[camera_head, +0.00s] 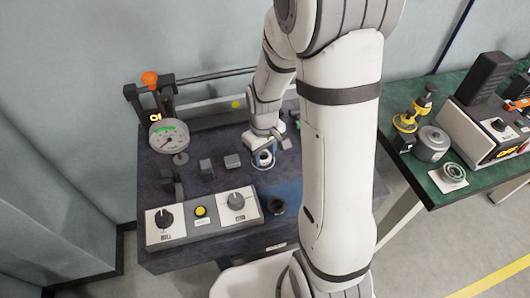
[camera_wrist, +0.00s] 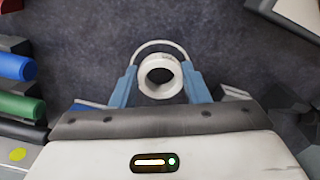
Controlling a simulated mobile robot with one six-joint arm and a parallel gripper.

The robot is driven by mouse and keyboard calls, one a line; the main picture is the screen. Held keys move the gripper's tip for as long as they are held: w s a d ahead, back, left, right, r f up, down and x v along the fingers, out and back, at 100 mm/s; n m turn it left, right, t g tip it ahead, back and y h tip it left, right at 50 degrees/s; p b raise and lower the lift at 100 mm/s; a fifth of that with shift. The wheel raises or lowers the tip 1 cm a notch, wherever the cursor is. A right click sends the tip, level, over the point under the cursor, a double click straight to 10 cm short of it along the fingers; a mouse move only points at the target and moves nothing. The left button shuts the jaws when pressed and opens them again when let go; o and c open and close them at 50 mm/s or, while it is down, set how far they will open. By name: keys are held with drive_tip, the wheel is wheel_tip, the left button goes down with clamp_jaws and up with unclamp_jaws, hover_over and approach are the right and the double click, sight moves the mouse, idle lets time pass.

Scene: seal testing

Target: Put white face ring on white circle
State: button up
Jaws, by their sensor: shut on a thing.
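The white face ring (camera_wrist: 143,77) is a short white ring with a dark hole, held between the two blue fingers of my gripper (camera_wrist: 160,82) in the wrist view. The white circle (camera_wrist: 161,42) is a thin line on the dark table top; its far arc shows behind the ring, and the rest is hidden by the ring and fingers. The ring lines up roughly with the circle's middle; I cannot tell whether it touches the table. In the head view my gripper (camera_head: 263,159) is low over the dark table, with the ring mostly hidden.
On the dark table (camera_head: 225,180) stand a dial gauge (camera_head: 169,138), small grey blocks (camera_head: 232,161), a control box with knobs (camera_head: 200,218) and a dark round part (camera_head: 277,206). Blue and green cylinders (camera_wrist: 20,106) lie left in the wrist view. A green table (camera_head: 430,185) stands right.

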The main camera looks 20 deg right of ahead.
drive_tip(key=shift+f, duration=0.25)
drive_tip(key=o, duration=1)
drive_tip(key=shift+r, duration=0.1)
wheel_tip(320, 180, up, 12)
drive_tip(key=shift+s+d+r+m+t, duration=0.1)
drive_tip(key=shift+s+r+m+t, duration=0.6)
drive_tip(key=shift+s, duration=1.6)
drive_tip(key=shift+s+a+r+m+t, duration=0.1)
drive_tip(key=shift+s+r+m+t, duration=0.15)
drive_tip(key=shift+s+r+m, duration=1.15)
drive_tip(key=shift+s+d+r+m+t, duration=0.15)
drive_tip(key=shift+s+r+t, duration=0.3)
drive_tip(key=shift+s+r, duration=1.75)
drive_tip(key=shift+s+f, duration=0.95)
